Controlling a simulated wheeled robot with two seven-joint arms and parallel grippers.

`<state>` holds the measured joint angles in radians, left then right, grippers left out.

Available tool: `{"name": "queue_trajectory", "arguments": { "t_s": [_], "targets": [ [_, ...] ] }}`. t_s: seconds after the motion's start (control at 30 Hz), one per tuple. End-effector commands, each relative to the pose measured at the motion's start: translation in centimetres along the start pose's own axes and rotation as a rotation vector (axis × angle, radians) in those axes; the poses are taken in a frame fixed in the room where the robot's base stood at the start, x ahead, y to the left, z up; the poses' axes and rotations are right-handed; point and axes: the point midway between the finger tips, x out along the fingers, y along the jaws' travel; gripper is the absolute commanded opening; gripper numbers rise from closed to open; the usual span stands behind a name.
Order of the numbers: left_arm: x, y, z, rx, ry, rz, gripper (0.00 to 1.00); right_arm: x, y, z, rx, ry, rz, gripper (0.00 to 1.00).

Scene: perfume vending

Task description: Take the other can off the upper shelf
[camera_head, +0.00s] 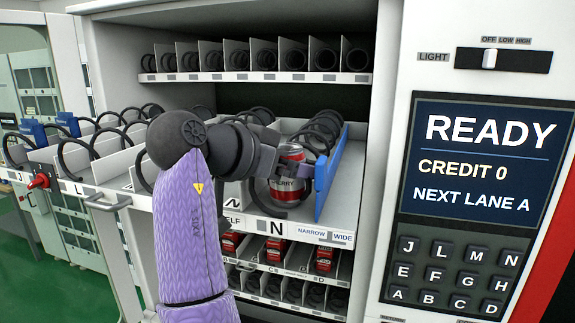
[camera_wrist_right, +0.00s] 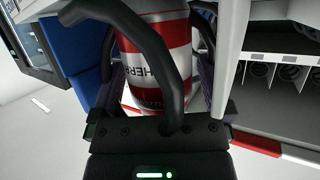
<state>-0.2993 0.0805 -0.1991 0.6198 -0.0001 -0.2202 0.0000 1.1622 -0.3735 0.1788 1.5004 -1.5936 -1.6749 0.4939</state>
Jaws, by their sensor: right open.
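A red and white can (camera_head: 287,182) lettered CHERRY stands in lane N of the pulled-out upper shelf (camera_head: 290,228). A black spiral coil (camera_head: 262,204) loops around its front. In the right wrist view the can (camera_wrist_right: 152,65) is upright behind a thick coil loop (camera_wrist_right: 150,42). My right gripper (camera_head: 294,160) reaches over the lane at the can's upper part. In the wrist view the right gripper (camera_wrist_right: 155,88) is open, with a finger on either side of the can. Whether the fingers touch it cannot be told. My left gripper is not in view.
A blue divider (camera_head: 328,177) stands right of the can. More coil lanes lie left, with a blue block (camera_head: 33,132). Red cans (camera_head: 325,256) sit on the lower shelf. The control panel (camera_head: 478,170) with a READY screen is at the right.

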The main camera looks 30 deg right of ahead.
Motion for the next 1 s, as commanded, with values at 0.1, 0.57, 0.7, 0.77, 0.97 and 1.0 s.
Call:
{"name": "queue_trajectory", "arguments": {
  "t_s": [0.1,0.57,0.7,0.77,0.97,1.0],
  "targets": [
    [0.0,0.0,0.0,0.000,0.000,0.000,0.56,0.3,0.0,0.1,0.000,-0.001,-0.001,1.00],
    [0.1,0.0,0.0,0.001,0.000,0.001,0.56,0.2,0.0,0.1,0.000,0.000,-0.001,0.24],
    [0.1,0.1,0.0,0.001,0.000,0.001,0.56,0.2,0.0,0.1,0.000,0.000,-0.001,0.08],
    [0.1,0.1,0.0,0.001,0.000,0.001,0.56,0.2,0.0,0.1,0.000,0.000,-0.001,0.08],
    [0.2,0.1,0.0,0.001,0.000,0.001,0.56,-0.2,-0.1,-0.8,0.002,0.002,-0.002,0.08],
    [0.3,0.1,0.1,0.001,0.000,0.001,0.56,-0.4,-0.1,-1.4,0.004,0.003,-0.003,0.08]
  ]
}}
